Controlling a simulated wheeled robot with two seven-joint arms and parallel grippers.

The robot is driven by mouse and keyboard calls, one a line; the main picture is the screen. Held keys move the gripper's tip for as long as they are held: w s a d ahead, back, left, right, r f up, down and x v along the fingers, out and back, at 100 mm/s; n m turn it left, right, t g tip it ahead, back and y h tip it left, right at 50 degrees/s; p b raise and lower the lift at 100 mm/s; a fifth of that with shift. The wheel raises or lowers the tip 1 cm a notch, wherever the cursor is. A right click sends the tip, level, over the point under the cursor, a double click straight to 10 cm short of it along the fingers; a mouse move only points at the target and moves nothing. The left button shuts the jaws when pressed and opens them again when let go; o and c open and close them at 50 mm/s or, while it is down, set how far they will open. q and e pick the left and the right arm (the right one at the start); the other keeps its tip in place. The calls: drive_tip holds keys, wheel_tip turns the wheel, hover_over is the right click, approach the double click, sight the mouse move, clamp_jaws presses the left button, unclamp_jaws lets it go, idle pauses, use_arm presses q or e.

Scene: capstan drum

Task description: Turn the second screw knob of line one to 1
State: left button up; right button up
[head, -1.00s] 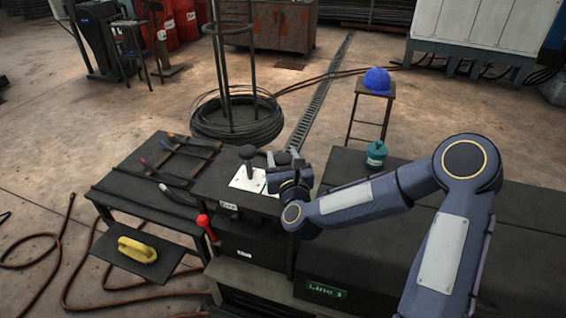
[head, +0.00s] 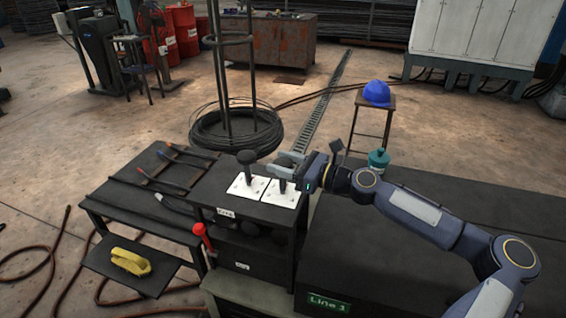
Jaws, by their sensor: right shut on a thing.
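Two black knobs on stems stand on white plates on top of a dark bench stand. The first knob (head: 246,158) stands upright over the left plate (head: 243,187). The second screw knob (head: 284,162) stands over the right plate (head: 280,198). My right gripper (head: 287,158) comes in from the right and is shut on the second knob near its top. Its fingers partly hide the knob, and I cannot read the knob's setting. A green "Line 1" sign (head: 328,303) is on the dark box at the front. My left gripper is not in view.
A red-handled lever (head: 203,238) is at the stand's front left. A teal canister (head: 378,161) stands behind my right arm. A side table (head: 128,197) with tools and a shelf with a yellow object (head: 130,262) are on the left. A wire coil (head: 236,128) lies behind.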

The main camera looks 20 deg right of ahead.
drive_tip(key=n+g, duration=0.1)
drive_tip(key=n+g+y+p, duration=0.1)
drive_tip(key=g+y, duration=0.1)
drive_tip(key=shift+w+d+r+n+g+p, duration=0.1)
drive_tip(key=shift+r+n+g+p, duration=0.2)
drive_tip(key=shift+n, duration=0.1)
drive_tip(key=n+g+y+p, duration=0.1)
drive_tip(key=g, duration=0.1)
drive_tip(key=n+g+y+p, duration=0.1)
drive_tip(key=n+g, duration=0.1)
drive_tip(key=g, duration=0.1)
drive_tip(key=shift+f+n, duration=0.1)
drive_tip(key=shift+n, duration=0.2)
drive_tip(key=n+g+p, duration=0.1)
drive_tip(key=g, duration=0.1)
drive_tip(key=n+g, duration=0.2)
drive_tip(key=g, duration=0.1)
drive_tip(key=shift+f+p, duration=0.15)
drive_tip(key=shift+p, duration=0.2)
drive_tip(key=shift+f+n+g, duration=0.15)
drive_tip(key=shift+n+g, duration=0.95)
drive_tip(key=shift+g, duration=0.6)
drive_tip(key=shift+f+g+h, duration=0.15)
drive_tip(key=shift+g+h, duration=0.15)
drive_tip(key=o, duration=1)
drive_tip(key=shift+a, duration=0.25)
drive_tip(key=shift+c, duration=0.2)
drive_tip(key=shift+d+r, duration=0.1)
drive_tip(key=shift+r, duration=0.15)
